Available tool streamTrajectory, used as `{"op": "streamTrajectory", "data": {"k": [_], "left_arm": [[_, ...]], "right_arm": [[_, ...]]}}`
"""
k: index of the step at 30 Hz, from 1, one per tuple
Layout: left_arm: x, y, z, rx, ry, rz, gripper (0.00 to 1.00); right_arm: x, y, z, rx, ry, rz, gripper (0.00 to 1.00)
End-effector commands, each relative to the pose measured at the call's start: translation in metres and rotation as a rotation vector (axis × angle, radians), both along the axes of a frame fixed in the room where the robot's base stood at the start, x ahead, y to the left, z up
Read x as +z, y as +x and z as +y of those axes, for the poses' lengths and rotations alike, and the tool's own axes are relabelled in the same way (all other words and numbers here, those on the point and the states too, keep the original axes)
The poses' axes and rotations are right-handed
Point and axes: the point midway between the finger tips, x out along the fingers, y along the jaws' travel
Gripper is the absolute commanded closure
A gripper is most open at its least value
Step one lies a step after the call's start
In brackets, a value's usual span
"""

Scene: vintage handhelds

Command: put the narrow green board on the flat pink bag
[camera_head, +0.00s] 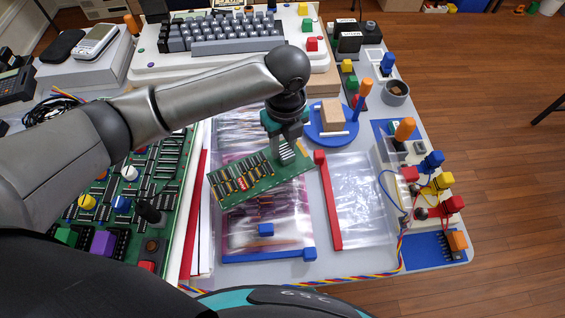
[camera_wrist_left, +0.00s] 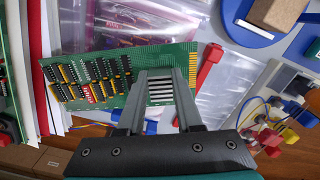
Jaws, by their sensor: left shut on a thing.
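My left gripper (camera_head: 285,152) is shut on the narrow green board (camera_head: 243,181), near its right end. The board carries rows of dark chips and a few red and yellow parts. In the left wrist view the board (camera_wrist_left: 88,82) reaches out to the left from my left gripper's fingers (camera_wrist_left: 160,88). The flat pink bag (camera_head: 240,228) lies on the table beneath the board, and the board hides part of it. The board looks held above the bag; I cannot tell the exact gap. My right gripper is not in view.
A red bar (camera_head: 329,205) lies right of the pink bag, beside a clear bag (camera_head: 362,205). A blue bar (camera_head: 268,254) and blue block (camera_head: 265,230) lie at the near end. A large green board (camera_head: 130,200) is at left, a blue round stand (camera_head: 333,128) behind.

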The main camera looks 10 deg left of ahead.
Motion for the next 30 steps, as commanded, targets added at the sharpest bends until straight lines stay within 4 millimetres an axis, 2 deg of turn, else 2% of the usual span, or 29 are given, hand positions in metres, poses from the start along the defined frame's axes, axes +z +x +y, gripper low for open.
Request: {"op": "streamTrajectory", "data": {"k": [1, 3, 10, 16, 28, 29, 30], "left_arm": [[-0.011, 0.0, 0.0, 0.0, 0.001, 0.001, 1.0], [-0.019, 0.0, 0.0, 0.0, 0.0, 0.0, 1.0], [-0.035, 0.0, 0.0, 0.0, 0.0, 0.0, 1.0], [-0.065, 0.0, 0.0, 0.0, 0.0, 0.0, 1.0], [-0.07, 0.0, 0.0, 0.0, 0.0, -0.002, 1.0], [-0.071, 0.0, 0.0, 0.0, 0.0, -0.002, 0.65], [-0.071, 0.001, 0.0, 0.0, 0.0, -0.002, 0.6]], "right_arm": [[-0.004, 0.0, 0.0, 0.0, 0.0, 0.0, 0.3], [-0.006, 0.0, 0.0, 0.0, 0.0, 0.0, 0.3], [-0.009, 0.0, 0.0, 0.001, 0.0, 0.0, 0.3], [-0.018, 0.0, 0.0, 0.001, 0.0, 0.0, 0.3], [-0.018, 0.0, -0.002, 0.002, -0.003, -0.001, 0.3], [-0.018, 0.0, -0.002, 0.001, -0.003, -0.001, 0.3], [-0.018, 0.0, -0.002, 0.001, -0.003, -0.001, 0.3]]}}
